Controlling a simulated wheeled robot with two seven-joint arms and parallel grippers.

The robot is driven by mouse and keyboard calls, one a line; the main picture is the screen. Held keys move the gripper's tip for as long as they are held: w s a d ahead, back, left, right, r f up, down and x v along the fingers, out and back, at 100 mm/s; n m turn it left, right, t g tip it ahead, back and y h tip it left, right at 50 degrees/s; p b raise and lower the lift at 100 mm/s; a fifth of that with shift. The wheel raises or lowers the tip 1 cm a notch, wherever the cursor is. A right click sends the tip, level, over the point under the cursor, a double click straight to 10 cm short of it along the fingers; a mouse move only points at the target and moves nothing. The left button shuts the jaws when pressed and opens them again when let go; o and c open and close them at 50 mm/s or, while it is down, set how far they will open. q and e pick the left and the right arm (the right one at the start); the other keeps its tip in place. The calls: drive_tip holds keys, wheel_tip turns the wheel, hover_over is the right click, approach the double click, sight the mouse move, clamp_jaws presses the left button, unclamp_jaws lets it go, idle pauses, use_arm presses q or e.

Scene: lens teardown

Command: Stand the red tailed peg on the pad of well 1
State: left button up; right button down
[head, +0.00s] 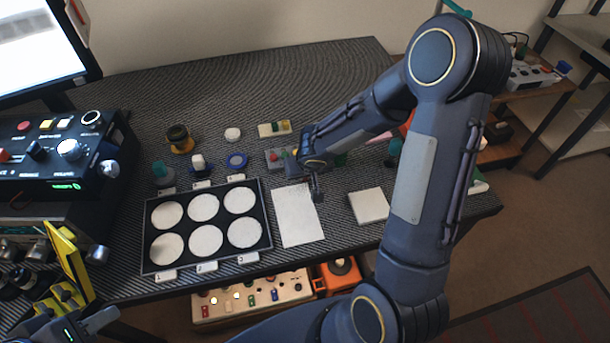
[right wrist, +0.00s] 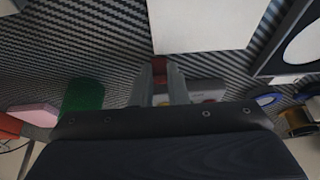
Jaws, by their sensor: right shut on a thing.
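The well tray (head: 150,232) is black with several round white pads in two rows. Small number labels stand along its front and back edges. The front-left pad (head: 167,249), behind label 1, is bare. My right gripper (head: 317,193) is over the white sheet right of the tray. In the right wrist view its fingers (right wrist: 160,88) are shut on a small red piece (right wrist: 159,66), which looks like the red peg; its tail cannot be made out. My left gripper (head: 88,325) is partly in view at the bottom left; its fingers are not clear.
A white sheet (head: 297,217) lies right of the tray, and a white square block (head: 369,206) beyond it. A blue ring (head: 238,160), a dark-and-brass part (head: 179,138) and a small grey box (head: 277,158) stand behind. A control unit (head: 60,150) and yellow stand (head: 66,258) are at left.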

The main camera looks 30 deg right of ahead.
drive_tip(key=shift+f, duration=0.2)
drive_tip(key=c, duration=1.4)
unclamp_jaws()
drive_tip(key=shift+r, duration=0.1)
drive_tip(key=shift+c, duration=0.2)
